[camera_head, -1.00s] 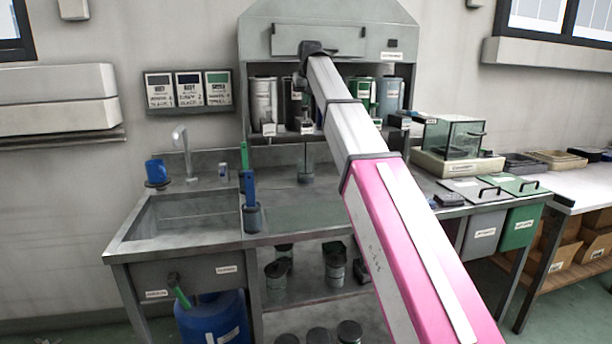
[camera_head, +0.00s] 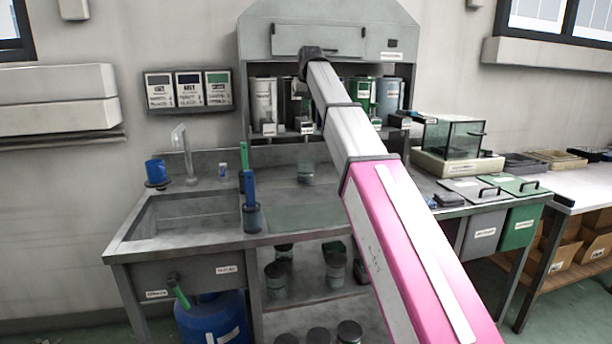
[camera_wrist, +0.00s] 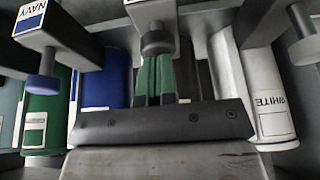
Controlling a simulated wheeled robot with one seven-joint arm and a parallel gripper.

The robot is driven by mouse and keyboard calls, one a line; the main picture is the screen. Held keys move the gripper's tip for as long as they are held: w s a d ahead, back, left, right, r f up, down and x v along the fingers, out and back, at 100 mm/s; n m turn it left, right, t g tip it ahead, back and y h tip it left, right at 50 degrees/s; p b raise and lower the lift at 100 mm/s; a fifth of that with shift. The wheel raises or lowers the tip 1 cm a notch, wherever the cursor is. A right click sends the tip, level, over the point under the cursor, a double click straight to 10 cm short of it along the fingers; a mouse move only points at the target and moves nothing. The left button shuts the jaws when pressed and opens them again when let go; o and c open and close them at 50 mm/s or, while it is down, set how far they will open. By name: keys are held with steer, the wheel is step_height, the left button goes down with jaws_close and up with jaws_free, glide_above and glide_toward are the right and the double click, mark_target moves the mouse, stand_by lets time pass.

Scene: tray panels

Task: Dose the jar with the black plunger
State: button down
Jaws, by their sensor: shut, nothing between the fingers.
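My gripper (camera_wrist: 158,68) is shut and empty, its two green-faced fingers together in the wrist view. A dark round plunger knob (camera_wrist: 157,41) hangs from its housing just beyond the fingertips, in line with them; I cannot tell whether they touch. A dark canister (camera_wrist: 188,82), partly hidden, stands behind the fingers. In the head view a clear jar (camera_head: 306,173) stands upright on the counter below the black dispenser (camera_head: 307,128). My arm's far end hides part of the dispenser row there, and the fingertips are not clear.
The hood (camera_head: 330,42) covers the dispensers. A sink (camera_head: 185,210) and a holder with blue and green tools (camera_head: 252,217) are at left.

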steer(key=shift+r, duration=2)
step_height(320, 180, up, 6)
